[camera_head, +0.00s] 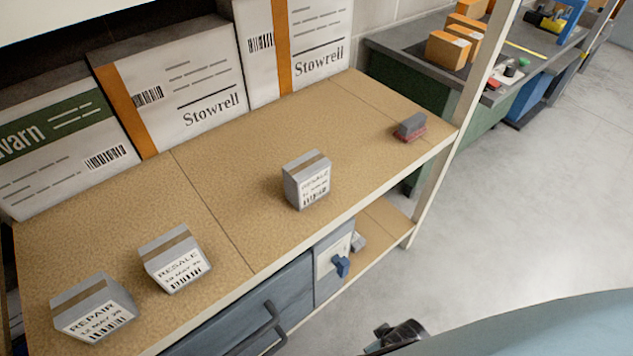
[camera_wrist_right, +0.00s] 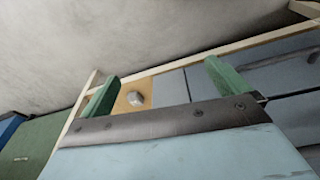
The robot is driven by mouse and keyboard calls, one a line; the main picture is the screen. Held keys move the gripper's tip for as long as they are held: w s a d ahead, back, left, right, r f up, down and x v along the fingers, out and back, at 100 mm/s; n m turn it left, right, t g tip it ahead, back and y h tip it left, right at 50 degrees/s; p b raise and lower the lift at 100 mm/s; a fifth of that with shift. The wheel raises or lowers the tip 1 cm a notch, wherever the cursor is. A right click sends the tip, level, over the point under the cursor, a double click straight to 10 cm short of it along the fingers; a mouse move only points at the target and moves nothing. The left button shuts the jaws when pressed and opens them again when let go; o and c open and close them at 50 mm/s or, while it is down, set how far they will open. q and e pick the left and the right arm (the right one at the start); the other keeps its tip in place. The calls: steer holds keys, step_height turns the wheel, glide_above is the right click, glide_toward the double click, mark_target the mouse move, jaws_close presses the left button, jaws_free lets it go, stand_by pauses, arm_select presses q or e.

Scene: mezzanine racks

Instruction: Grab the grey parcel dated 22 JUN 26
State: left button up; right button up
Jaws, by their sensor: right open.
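Three grey parcels with tan tape stand on the tan shelf top. The nearest-left parcel (camera_head: 92,307) is labelled REPAIR, 12 MAY 26. The second parcel (camera_head: 174,258) reads RESALE with a MAY 26 date. The third parcel (camera_head: 307,180), mid-shelf, reads RESALE; its small date line is hard to read and may say JUN 26. My right gripper (camera_wrist_right: 160,88) is open in the right wrist view, its green fingers wide apart with nothing gripped. A small pale object (camera_wrist_right: 135,98) shows beyond them on a tan board. My left gripper is out of view.
Large Stowrell cartons (camera_head: 187,88) line the shelf's back. A dark grey and red block (camera_head: 411,126) sits at its right end. Below are blue drawers (camera_head: 255,312) and a lower shelf (camera_head: 375,227) with a small grey item. A white post (camera_head: 470,90) borders the right; floor beyond is clear.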

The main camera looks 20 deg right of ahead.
steer(key=w+r+t, duration=0.1)
steer(key=w+r, duration=0.2)
steer(key=r, duration=0.5)
steer(key=w+r, duration=0.2)
steer(key=r, duration=0.7)
steer(key=n+t+y, duration=0.2)
steer(key=t+y, duration=0.3)
steer(key=t, duration=0.4)
glide_toward(314, 170)
steer(key=shift+t, duration=0.3)
steer(key=b+x, duration=0.1)
steer(key=x, duration=0.7)
steer(key=shift+w+a+f, duration=0.1)
steer(key=shift+a+f, duration=0.15)
steer(key=shift+b+x, duration=0.5)
steer(key=shift+x, duration=0.35)
steer(key=x, duration=0.1)
steer(key=b+x, duration=0.1)
steer(key=x, duration=0.1)
steer(key=shift+w+f, duration=0.2)
steer(key=shift+f, duration=0.2)
steer(key=shift+w+a+f, duration=0.1)
steer(key=shift+w, duration=0.25)
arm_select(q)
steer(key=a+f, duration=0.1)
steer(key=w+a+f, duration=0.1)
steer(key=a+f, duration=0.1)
